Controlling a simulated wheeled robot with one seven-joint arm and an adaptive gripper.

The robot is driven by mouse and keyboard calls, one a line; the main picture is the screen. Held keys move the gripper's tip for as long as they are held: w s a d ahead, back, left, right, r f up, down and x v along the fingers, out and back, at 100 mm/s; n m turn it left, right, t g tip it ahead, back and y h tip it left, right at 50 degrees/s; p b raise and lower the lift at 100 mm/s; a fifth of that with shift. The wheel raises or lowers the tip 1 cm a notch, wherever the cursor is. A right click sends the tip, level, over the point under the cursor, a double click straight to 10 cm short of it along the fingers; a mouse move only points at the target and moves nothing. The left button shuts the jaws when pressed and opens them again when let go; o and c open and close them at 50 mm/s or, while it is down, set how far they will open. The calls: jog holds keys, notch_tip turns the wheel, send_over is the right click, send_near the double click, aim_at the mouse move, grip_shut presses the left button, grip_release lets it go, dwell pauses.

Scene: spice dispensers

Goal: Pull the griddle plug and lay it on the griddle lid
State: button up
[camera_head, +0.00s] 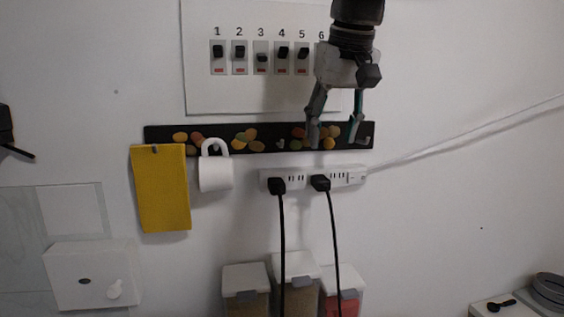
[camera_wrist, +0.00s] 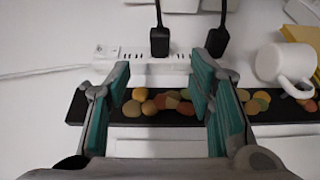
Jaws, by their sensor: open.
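Two black plugs sit in a white power strip (camera_head: 355,175) on the wall: a left plug (camera_head: 277,186) and a right plug (camera_head: 320,183), each with a black cord hanging down. I cannot tell which one is the griddle's. My gripper (camera_head: 334,136) is open and empty, pointing down in front of the dark rack, above the right plug. In the wrist view, the right plug (camera_wrist: 159,42) lies beyond and between my open fingers (camera_wrist: 160,76); the left plug (camera_wrist: 216,40) is beyond the right finger. I cannot make out a griddle lid.
A dark hook rack (camera_head: 270,146) holds a white mug (camera_head: 215,174) and a yellow cloth (camera_head: 161,190). A panel of numbered switches (camera_head: 262,90) is above. Lidded containers (camera_head: 294,270) stand below the plugs. Grey round items (camera_head: 550,290) lie at bottom right.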

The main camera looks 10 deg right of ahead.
aim_at(322, 179)
jog(key=x, duration=1)
grip_shut()
